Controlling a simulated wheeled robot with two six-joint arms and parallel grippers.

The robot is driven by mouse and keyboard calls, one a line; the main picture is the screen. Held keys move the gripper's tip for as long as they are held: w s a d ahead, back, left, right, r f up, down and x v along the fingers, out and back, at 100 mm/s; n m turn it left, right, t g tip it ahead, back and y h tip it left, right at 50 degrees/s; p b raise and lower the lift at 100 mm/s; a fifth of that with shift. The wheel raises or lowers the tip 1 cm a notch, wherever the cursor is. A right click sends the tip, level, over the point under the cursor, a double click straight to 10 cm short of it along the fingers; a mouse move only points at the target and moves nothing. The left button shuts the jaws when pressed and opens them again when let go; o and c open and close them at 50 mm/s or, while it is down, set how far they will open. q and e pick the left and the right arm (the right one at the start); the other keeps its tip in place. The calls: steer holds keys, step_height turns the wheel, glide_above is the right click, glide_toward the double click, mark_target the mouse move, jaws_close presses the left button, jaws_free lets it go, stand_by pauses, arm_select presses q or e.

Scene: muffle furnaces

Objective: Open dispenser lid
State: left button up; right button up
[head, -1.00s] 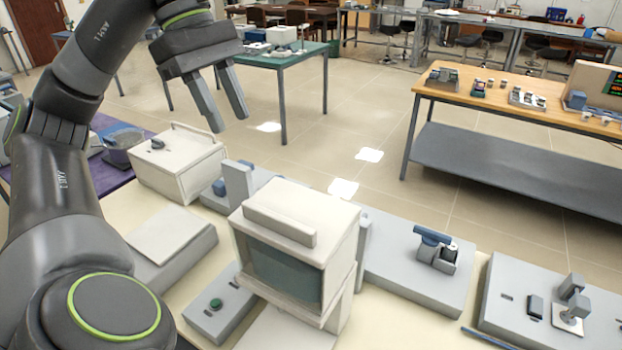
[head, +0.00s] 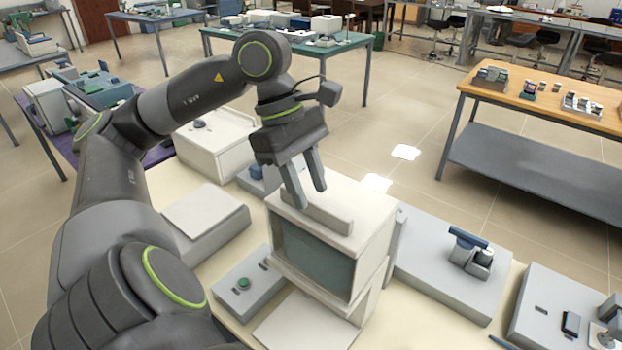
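The likely dispenser is a white box (head: 362,222) with a dark front window (head: 312,262), standing on the near table. A raised grey-white bar (head: 330,217) runs along its top and looks like a lid handle. The top looks closed. My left gripper (head: 309,197) points down at the left end of this bar, its two fingers apart with nothing seen between them. The fingertips are at or just above the bar; I cannot tell whether they touch it. My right gripper is not in view.
A white box with a dark knob (head: 222,150) stands behind to the left. A low grey block (head: 205,222) and a button panel (head: 246,284) lie left of the dispenser. A grey panel with a blue-handled fitting (head: 450,268) lies right. A wooden bench (head: 545,98) stands farther off.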

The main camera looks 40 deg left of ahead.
arm_select(q)
steer(key=shift+x, duration=1.05)
steer(key=shift+c, duration=0.2)
jaws_close()
